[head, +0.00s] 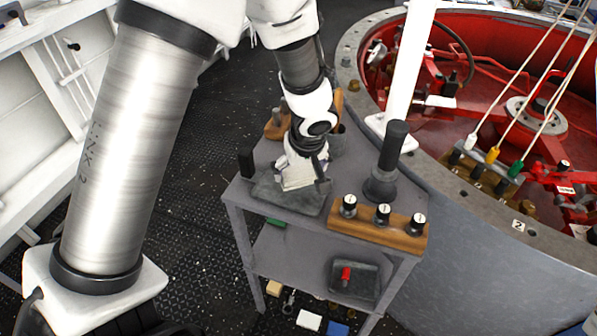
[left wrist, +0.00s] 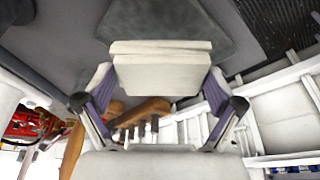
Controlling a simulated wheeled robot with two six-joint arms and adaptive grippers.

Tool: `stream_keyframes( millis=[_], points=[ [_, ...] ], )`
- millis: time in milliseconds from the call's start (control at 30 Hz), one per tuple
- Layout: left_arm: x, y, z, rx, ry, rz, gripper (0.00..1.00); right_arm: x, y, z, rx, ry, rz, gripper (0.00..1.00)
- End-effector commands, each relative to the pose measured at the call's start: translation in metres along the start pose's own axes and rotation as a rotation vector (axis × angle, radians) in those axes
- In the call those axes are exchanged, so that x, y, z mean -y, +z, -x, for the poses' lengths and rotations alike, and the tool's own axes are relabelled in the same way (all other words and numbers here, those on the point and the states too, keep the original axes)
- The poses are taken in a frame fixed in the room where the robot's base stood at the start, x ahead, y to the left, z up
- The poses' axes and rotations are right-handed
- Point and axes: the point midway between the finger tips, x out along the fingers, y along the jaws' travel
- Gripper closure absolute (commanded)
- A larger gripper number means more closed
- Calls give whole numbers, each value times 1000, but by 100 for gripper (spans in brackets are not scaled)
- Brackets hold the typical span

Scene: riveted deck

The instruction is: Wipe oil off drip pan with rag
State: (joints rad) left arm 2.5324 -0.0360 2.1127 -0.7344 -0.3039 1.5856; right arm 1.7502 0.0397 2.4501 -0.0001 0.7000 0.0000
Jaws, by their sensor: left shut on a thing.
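My left gripper (head: 297,176) reaches down over the grey cart top. It is shut on a folded whitish rag, seen between its fingers in the left wrist view (left wrist: 161,72). In the head view the rag (head: 298,184) is partly hidden by the gripper. It is over the dark grey drip pan (head: 275,197) and looks to be touching it, though the exact contact is hard to tell. The pan also shows beyond the rag in the left wrist view (left wrist: 165,25). I cannot make out oil on the pan. My right gripper is not in view.
A black block (head: 246,163) stands left of the pan. A dark plunger-shaped tool (head: 388,165) and a wooden block with black knobs (head: 377,228) stand to its right. A wooden piece (head: 277,126) and a cup (head: 337,141) are behind. A large red-lined ring (head: 490,214) borders the right.

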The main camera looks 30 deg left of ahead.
Motion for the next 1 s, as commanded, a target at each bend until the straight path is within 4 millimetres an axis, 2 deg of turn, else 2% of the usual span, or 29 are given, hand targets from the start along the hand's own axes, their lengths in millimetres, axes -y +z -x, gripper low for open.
stream_keyframes(
  millis=[33, 367, 1000],
  points=[
    [-1, -3, 9, 0, 0, -1, 51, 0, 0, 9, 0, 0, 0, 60],
    [-6, -14, 32, -1, 2, -9, 51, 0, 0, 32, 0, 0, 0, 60],
    [-7, -14, 33, 0, 2, -10, 51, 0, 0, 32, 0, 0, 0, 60]
  ],
)
